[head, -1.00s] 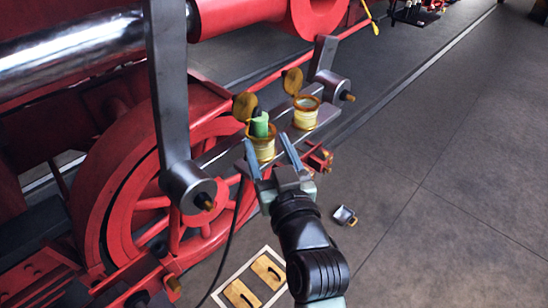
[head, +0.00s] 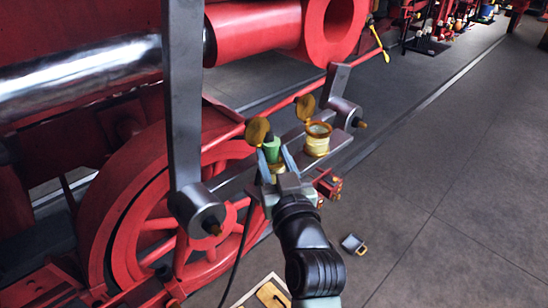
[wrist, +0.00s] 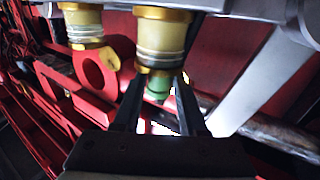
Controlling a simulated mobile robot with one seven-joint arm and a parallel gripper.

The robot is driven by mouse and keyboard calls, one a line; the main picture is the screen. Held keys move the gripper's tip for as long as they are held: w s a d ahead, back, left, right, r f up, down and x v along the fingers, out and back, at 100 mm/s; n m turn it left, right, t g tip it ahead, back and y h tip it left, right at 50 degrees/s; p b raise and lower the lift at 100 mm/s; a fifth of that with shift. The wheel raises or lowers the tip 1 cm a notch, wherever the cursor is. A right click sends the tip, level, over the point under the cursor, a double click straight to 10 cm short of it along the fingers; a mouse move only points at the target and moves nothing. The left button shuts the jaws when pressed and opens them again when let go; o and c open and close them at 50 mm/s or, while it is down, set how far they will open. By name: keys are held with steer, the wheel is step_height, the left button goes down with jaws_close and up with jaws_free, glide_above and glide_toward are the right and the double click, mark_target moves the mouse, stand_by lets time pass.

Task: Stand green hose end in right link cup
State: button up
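The green hose end (head: 272,149), with a dark top, stands upright at the left link cup (head: 278,173), a pale cup with a brass rim mostly hidden by my gripper. The right link cup (head: 317,143) is pale with a brass rim and a raised brass lid; no hose shows in it. My gripper (head: 274,153) is open, one finger on each side of the green hose end. In the wrist view, the cups appear upside down: the left cup (wrist: 162,40) and right cup (wrist: 84,24). The green hose end (wrist: 158,87) shows between the fingers (wrist: 161,78), with narrow gaps.
Both cups sit on a grey link bar (head: 330,155) beside a red wheel (head: 120,210). A grey upright lever (head: 184,100) stands left of my arm. A small grey mug-like item (head: 353,244) lies on the floor.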

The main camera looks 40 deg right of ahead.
jaws_close()
steer(key=shift+r+p, duration=3.15)
steer(key=shift+r, duration=0.9)
